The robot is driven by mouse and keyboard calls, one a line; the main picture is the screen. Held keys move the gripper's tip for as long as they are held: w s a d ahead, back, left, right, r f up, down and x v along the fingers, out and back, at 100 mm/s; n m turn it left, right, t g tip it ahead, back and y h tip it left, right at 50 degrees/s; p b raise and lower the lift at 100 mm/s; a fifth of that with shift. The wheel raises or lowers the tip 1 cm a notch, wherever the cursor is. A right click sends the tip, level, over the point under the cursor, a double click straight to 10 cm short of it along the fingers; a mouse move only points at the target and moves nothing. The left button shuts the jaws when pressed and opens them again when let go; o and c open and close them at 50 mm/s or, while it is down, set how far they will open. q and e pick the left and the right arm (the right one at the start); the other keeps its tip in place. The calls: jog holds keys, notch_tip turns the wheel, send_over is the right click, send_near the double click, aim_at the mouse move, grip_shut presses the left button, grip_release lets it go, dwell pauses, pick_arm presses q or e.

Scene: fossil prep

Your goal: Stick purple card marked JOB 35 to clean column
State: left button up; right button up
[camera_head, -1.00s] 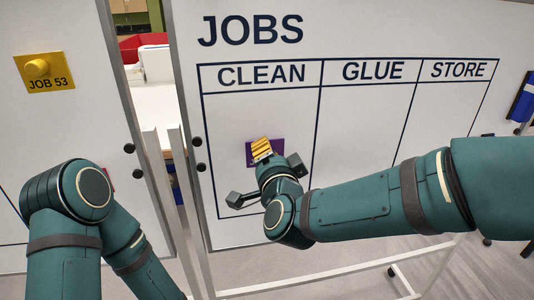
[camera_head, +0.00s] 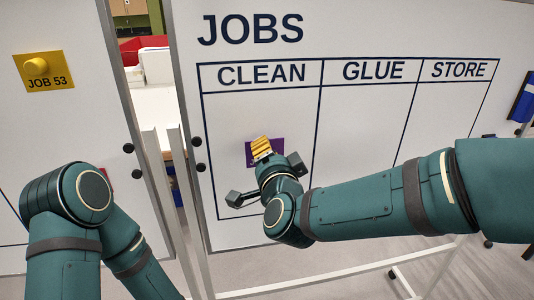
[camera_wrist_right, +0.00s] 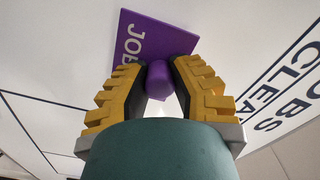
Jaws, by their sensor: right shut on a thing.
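The purple card (camera_head: 279,146) is at the whiteboard within the CLEAN column (camera_head: 262,110), in its lower middle. My right gripper (camera_head: 262,148) is in front of it and hides much of it. In the right wrist view, the yellow fingers (camera_wrist_right: 158,80) are shut on the purple knob (camera_wrist_right: 159,88) of the card (camera_wrist_right: 168,32). "JOB" shows on the card; its number is hidden by a finger. Whether the card's back touches the board everywhere I cannot tell. My left arm is at the lower left of the head view; its gripper is out of frame.
A yellow card marked JOB 53 (camera_head: 45,71) is on the separate left board (camera_head: 70,130). A pinkish-red edge (camera_head: 109,174) shows behind my left arm. The GLUE (camera_head: 365,120) and STORE (camera_head: 440,115) columns look empty. The board's metal frame (camera_head: 190,130) stands left of CLEAN.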

jog(key=shift+w+a, duration=0.15)
jog(key=shift+w, duration=0.5)
dwell(0.4)
jog(key=o, duration=0.9)
jog(key=s+b, duration=0.1)
jog(key=s, duration=0.2)
jog(key=s+d, duration=0.1)
jog(key=s, duration=0.3)
jog(key=shift+d+b, duration=0.2)
jog(key=shift+b, duration=0.2)
